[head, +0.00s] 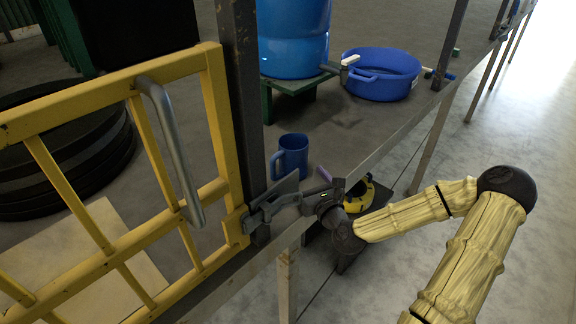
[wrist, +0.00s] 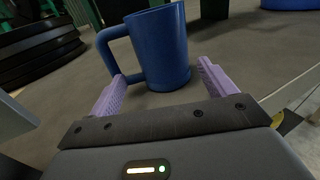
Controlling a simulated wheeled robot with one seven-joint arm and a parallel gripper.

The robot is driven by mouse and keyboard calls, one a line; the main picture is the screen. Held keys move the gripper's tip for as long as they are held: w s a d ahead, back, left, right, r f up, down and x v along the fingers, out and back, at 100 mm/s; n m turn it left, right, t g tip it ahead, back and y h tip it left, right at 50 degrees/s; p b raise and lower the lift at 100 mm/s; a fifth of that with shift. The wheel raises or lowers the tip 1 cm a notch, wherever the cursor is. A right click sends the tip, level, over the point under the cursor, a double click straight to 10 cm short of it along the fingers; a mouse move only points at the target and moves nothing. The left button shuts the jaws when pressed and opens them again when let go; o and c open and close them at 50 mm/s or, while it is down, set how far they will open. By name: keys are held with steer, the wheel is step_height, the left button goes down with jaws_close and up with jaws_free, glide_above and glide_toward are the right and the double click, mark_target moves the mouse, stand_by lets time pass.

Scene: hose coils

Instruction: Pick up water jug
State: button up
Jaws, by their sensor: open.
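A blue jug (head: 292,155) with a side handle stands upright on the grey platform, beside a dark post. In the wrist view the jug (wrist: 163,50) is straight ahead, its handle (wrist: 110,55) on the left. My gripper (head: 322,178) is close in front of the jug at the platform's edge. In the wrist view its two purple fingers (wrist: 157,86) are spread, one on each side of the jug's lower part. The jug's base shows at about the fingertips. I cannot tell whether either finger touches it.
A yellow barred gate (head: 118,180) with a grey handle and a dark post (head: 243,90) stand close left of the jug. Behind are a large blue barrel (head: 293,38) on a green stand (head: 292,88) and a blue basin (head: 382,74). The platform between jug and basin is clear.

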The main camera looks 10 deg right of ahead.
mark_target(299, 167)
steer(key=p+x, duration=0.1)
steer(key=x, duration=0.3)
steer(key=shift+w+r, duration=0.15)
steer(key=shift+w+a, duration=0.1)
steer(key=shift+w, duration=0.25)
steer(key=shift+w+a+p, duration=0.1)
steer(key=shift+w+p, duration=0.4)
steer(key=shift+w, duration=0.05)
steer(key=p+x, duration=0.1)
steer(key=x, duration=0.2)
steer(key=shift+w+p, duration=0.3)
steer(key=shift+w+a+f, duration=0.1)
steer(key=shift+w+f, duration=0.15)
steer(key=shift+w, duration=0.1)
steer(key=shift+s, duration=0.15)
